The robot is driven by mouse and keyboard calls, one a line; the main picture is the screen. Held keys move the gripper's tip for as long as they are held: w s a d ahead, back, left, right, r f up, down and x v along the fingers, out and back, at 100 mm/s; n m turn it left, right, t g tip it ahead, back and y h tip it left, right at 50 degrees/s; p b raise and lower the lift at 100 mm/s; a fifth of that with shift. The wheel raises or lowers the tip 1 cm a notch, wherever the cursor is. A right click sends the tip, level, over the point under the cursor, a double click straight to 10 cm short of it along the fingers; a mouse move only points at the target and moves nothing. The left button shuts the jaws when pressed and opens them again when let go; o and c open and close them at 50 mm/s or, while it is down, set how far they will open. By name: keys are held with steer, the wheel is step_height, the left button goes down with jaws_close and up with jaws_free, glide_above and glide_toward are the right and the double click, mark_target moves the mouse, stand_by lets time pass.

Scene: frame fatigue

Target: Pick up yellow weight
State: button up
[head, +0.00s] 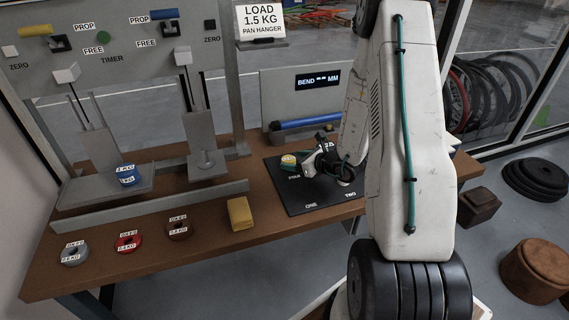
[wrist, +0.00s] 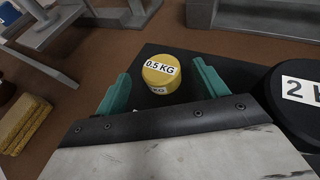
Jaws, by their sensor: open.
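The yellow weight (wrist: 160,72), a short cylinder labelled 0.5 KG, stands upright on a black mat (head: 281,189). In the head view the yellow weight (head: 288,159) shows only partly beside my gripper (head: 296,166). In the wrist view my gripper (wrist: 162,70) is open, with one teal finger to the left and one to the right of the weight. Gaps show between the weight and both fingers. The fingers hold nothing.
A black 2 KG weight (wrist: 300,92) stands close to the right finger. A blue weight (head: 128,174) sits on the left pan. Grey (head: 73,254), red (head: 128,241) and brown (head: 179,228) weights and a yellow block (head: 240,213) lie along the table (head: 205,260) front.

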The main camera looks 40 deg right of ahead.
mark_target(290, 159)
steer(key=x, duration=0.3)
steer(key=shift+w+f, duration=0.25)
steer(key=shift+f, duration=0.05)
steer(key=c, duration=1.4)
steer(key=shift+r, duration=0.15)
